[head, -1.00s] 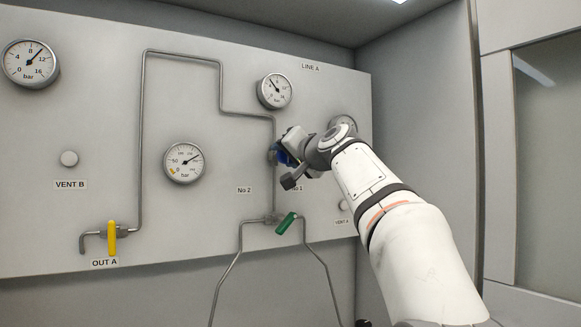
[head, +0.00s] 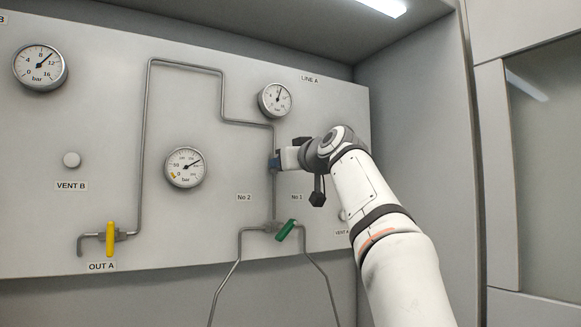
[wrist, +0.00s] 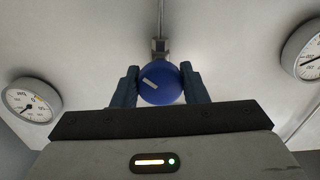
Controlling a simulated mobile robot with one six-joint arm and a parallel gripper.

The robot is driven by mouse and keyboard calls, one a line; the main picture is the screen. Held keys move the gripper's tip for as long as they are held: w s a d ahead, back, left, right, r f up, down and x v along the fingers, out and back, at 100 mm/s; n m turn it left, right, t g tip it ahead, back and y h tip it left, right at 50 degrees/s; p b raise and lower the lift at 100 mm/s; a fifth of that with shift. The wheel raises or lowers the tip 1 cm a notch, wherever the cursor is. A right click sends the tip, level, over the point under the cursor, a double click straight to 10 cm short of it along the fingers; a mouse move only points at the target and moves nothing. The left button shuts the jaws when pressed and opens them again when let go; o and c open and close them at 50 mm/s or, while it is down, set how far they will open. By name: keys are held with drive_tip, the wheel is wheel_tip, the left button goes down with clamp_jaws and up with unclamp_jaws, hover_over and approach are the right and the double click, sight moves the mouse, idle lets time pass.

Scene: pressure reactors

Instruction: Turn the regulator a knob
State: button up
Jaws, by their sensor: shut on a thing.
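In the head view my gripper (head: 279,160) meets the panel from the right, on the pipe below the LINE A gauge, and mostly hides the knob. The LINE A gauge (head: 275,100) has its needle pointing roughly upward, slightly right.
A green-handled valve (head: 286,230) sits on the pipe below my gripper. A larger gauge (head: 185,167) is to the left. A yellow OUT A handle (head: 110,239) and a VENT B knob (head: 71,160) are at the far left. A side wall stands right of my arm.

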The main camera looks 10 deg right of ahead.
drive_tip(key=shift+w+f+n, duration=0.15)
drive_tip(key=shift+f+n, duration=0.1)
drive_tip(key=shift+n, duration=0.35)
drive_tip(key=o, duration=0.8)
drive_tip(key=shift+d, duration=0.1)
drive_tip(key=shift+o, duration=0.8)
drive_tip(key=shift+r, duration=0.2)
drive_tip(key=shift+s+b, duration=0.3)
drive_tip(key=b+v, duration=0.2)
drive_tip(key=v, duration=0.5)
